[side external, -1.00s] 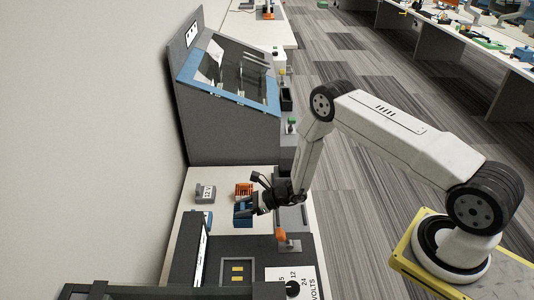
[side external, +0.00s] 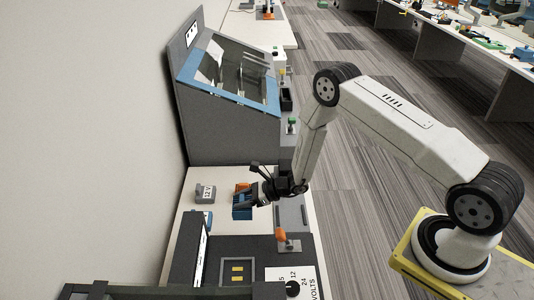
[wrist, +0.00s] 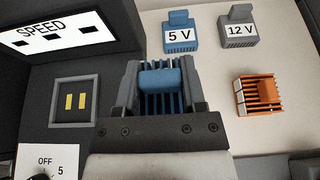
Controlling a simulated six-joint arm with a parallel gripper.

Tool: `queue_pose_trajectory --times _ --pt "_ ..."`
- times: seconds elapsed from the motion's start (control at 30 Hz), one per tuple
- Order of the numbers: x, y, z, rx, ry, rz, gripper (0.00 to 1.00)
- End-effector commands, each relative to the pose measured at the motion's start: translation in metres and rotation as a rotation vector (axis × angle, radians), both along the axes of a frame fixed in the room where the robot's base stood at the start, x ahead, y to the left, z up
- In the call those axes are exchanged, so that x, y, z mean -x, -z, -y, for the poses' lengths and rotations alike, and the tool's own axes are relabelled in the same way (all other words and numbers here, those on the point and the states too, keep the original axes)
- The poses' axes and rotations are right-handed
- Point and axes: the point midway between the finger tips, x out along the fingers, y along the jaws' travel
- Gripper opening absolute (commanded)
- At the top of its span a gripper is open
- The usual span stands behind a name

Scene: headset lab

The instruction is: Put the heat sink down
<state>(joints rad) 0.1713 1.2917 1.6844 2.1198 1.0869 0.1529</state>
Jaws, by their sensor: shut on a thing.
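A blue finned heat sink (wrist: 158,79) is between the two fingers of my gripper (wrist: 160,70) in the wrist view. My gripper is shut on it. In the side external view the blue heat sink (side external: 241,209) shows at the tip of my gripper (side external: 253,199), over the light bench top (side external: 190,238). I cannot tell whether it touches the bench. An orange finned heat sink (wrist: 258,96) rests on the bench, to the right of my gripper in the wrist view. In the side external view it is partly hidden behind my gripper.
A blue 5 V block (wrist: 180,36) and a grey 12 V block (wrist: 238,29) stand on the bench. A dark panel has a square recess with two yellow contacts (wrist: 75,101) and a SPEED display (wrist: 55,35). A large grey cabinet (side external: 228,130) stands behind.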

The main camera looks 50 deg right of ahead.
Motion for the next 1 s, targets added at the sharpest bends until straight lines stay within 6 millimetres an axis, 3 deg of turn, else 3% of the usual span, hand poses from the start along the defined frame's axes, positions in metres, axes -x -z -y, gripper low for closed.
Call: queue_pose_trajectory --times 0.23,0.47,1.0 --pt "-0.001 -0.004 0.001 0.000 0.004 0.002 0.00" --pt "-0.002 -0.026 0.007 0.002 0.027 0.003 0.00" --pt "0.013 -0.119 0.029 0.005 0.137 0.003 0.00"
